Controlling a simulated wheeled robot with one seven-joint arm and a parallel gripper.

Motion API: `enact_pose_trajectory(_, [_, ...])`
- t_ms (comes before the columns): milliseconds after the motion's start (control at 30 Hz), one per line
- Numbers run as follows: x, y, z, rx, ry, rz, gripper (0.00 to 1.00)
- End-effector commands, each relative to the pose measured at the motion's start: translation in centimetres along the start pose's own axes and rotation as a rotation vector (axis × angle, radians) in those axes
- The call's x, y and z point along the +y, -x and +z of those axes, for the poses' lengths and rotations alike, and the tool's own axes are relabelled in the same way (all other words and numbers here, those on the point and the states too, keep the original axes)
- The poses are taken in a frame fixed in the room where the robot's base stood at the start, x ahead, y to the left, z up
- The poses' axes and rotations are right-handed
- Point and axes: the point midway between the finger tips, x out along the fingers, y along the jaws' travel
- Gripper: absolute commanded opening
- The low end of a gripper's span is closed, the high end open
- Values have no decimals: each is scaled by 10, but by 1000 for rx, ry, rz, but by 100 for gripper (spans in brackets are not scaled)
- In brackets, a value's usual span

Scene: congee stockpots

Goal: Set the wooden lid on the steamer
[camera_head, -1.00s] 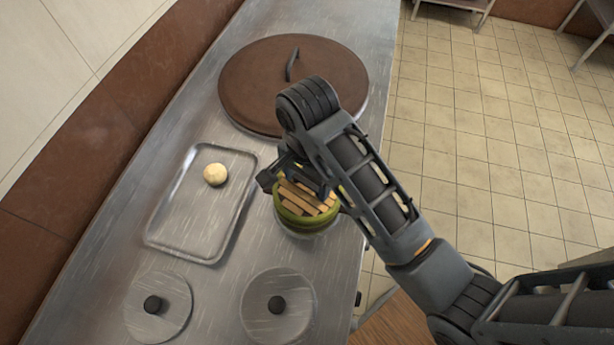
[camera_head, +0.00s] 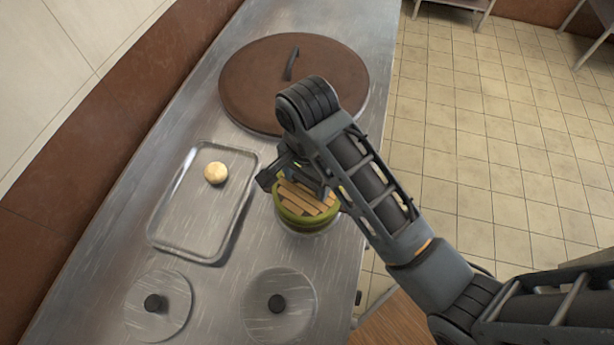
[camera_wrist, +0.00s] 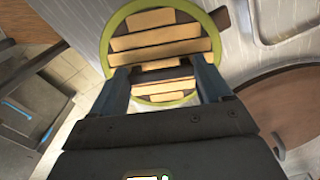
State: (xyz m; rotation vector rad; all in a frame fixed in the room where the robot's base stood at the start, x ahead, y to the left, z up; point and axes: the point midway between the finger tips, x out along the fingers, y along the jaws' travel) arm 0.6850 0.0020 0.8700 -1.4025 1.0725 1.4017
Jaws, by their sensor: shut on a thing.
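The wooden lid (camera_head: 308,199) is a round disc of pale slats with a green rim. In the head view it is at the middle of the counter, partly covered by my gripper (camera_head: 303,183). In the wrist view the lid (camera_wrist: 155,43) lies straight ahead of my gripper (camera_wrist: 165,80), whose two fingers are shut on it near its centre. A darker green round band, which looks like the steamer (camera_head: 302,223), shows directly under the lid. I cannot tell whether the lid touches it or hovers just above.
A large brown round lid (camera_head: 255,85) with a dark handle lies behind my gripper. A metal tray (camera_head: 190,225) holding a pale bun (camera_head: 215,173) is at the left. Two round metal lids with black knobs (camera_head: 153,303) (camera_head: 277,304) are at the front. The counter's right edge is close.

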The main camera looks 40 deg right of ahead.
Motion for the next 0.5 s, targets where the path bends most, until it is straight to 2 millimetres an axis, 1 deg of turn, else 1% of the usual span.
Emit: enact_pose_trajectory(500, [0, -9, 0, 0, 0, 1, 47])
